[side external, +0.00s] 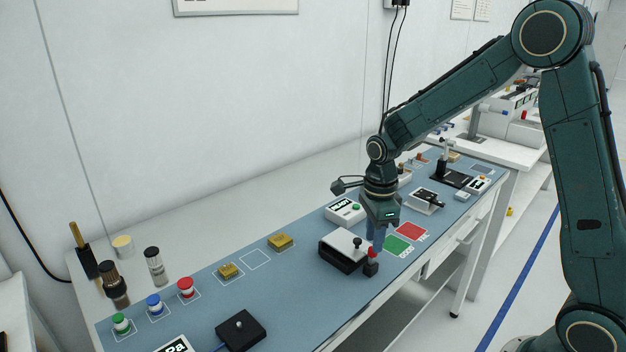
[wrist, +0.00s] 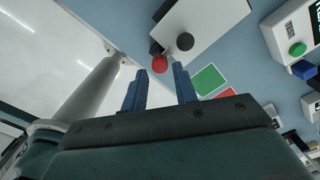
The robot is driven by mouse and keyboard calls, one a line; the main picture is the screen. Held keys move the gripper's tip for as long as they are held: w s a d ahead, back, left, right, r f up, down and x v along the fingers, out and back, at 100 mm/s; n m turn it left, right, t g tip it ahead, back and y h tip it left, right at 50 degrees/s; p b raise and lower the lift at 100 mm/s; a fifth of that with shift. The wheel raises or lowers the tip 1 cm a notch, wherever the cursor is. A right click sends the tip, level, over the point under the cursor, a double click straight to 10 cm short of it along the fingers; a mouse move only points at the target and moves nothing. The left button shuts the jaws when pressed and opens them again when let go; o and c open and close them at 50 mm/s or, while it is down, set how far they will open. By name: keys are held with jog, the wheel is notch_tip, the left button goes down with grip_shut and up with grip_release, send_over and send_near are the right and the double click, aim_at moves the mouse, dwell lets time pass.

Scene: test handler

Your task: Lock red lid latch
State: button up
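The red latch knob (side external: 373,253) stands on a small black block (side external: 371,269) at the front right corner of a black box (side external: 338,258) with a white lid (side external: 340,241). A black knob (side external: 357,242) is on the lid. My gripper (side external: 376,242) points down just above the red knob. In the wrist view, its two blue fingers (wrist: 160,74) are apart, and the red knob (wrist: 159,63) shows just beyond the tips, between them. Nothing is held. I cannot tell whether a finger touches the knob. The white lid (wrist: 208,24) also shows there.
Green (side external: 398,245) and red (side external: 411,231) pads lie right of the box. A white device with a green button (side external: 345,211) stands behind. A black block (side external: 241,329), yellow parts (side external: 280,242) and coloured caps (side external: 186,288) are to the left. The mat's front edge is close to the latch.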

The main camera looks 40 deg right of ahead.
jog(key=shift+r, duration=1.35)
jog(key=shift+r, duration=0.1)
jog(key=shift+s+a+r+n, duration=0.1)
jog(key=shift+s+r+n, duration=0.2)
jog(key=shift+r+n, duration=0.25)
jog(key=s+a+r+n+t, duration=0.2)
jog(key=s+r+n, duration=0.4)
jog(key=s+n, duration=0.4)
jog(key=s+a+r+n+t, duration=0.1)
jog(key=s+r+n+t, duration=0.2)
jog(key=s+r+n, duration=0.4)
jog(key=shift+s+a+n+t, duration=0.35)
jog(key=shift+s+n, duration=1.5)
jog(key=shift+n, duration=1.4)
